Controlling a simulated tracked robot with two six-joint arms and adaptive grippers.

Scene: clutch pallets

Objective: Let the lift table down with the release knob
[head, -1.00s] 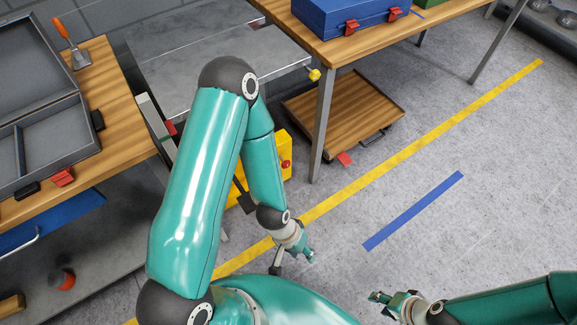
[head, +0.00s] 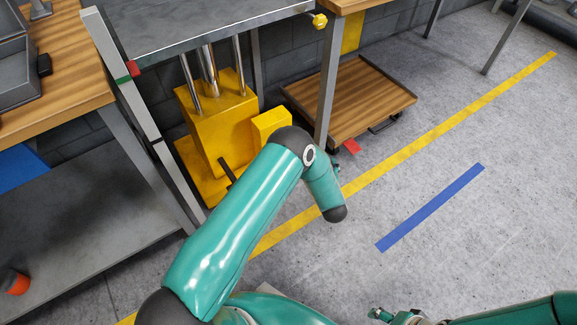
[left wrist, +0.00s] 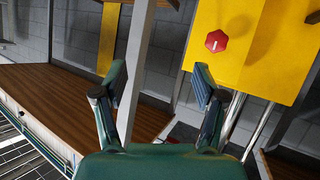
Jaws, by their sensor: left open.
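The lift table's grey top (head: 200,22) stands raised on bright metal rods over its yellow base (head: 215,120). A red six-sided knob with a white mark (left wrist: 216,41) sits on the yellow housing (left wrist: 245,30) in the left wrist view. In the head view my left arm hides this knob. My left gripper (left wrist: 160,68) is open and empty, with the knob beyond its right fingertip and apart from it. My right gripper (head: 378,315) is low in the head view, too small to read.
A yellow knob (head: 319,20) sits at the table top's right corner. A wooden trolley (head: 350,95) stands right of the base, near a bench leg (head: 327,90). A workbench (head: 60,110) is at left. The floor at right is clear.

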